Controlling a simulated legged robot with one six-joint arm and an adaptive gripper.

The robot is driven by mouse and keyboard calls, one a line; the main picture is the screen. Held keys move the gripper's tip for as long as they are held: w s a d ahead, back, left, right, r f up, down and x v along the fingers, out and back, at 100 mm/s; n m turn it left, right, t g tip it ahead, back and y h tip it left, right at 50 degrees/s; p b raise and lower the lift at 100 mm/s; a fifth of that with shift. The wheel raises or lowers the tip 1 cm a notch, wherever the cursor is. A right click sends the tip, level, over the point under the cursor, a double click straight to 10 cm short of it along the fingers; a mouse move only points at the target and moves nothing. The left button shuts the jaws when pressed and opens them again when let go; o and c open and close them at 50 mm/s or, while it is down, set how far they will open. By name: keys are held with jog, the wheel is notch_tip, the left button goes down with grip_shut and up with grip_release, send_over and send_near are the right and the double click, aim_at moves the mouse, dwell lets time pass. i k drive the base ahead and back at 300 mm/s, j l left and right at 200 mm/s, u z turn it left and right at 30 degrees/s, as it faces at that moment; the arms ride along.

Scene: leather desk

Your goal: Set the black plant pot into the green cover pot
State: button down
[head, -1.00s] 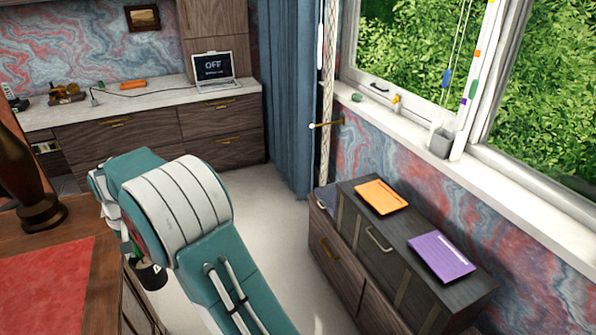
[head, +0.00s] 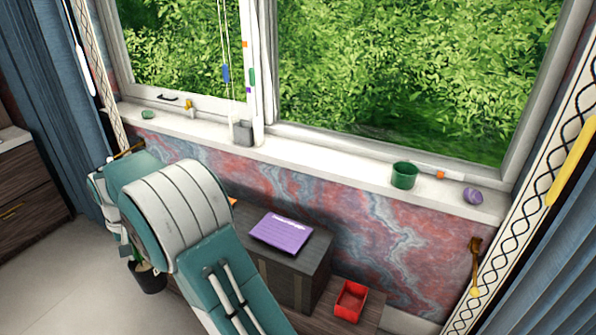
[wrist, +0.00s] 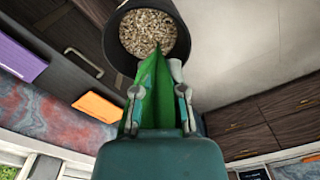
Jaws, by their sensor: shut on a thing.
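The black plant pot (head: 148,278) hangs at the end of my arm at the lower left of the head view, with green leaves above its rim. In the wrist view the black plant pot (wrist: 112,40) shows its round rim and pale gravel, with green leaves between my fingers. My gripper (wrist: 158,88) is shut on the potted plant; the exact contact is hard to see. The green cover pot (head: 405,175) stands upright on the white windowsill at the right, well apart from my gripper. Its inside is mostly hidden.
The windowsill (head: 330,162) also bears a purple object (head: 473,196) right of the green cover pot and a grey holder (head: 243,133) to the left. Below stand a dark cabinet with a purple book (head: 282,232) and a red box (head: 350,301). Floor at left is clear.

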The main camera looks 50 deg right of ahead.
aim_at(404, 181)
jog(key=l+z, duration=0.1)
jog(key=z, duration=0.35)
jog(key=k+l+z, duration=0.1)
jog(key=z, duration=0.35)
jog(key=l+z, duration=0.2)
jog(key=z, duration=0.2)
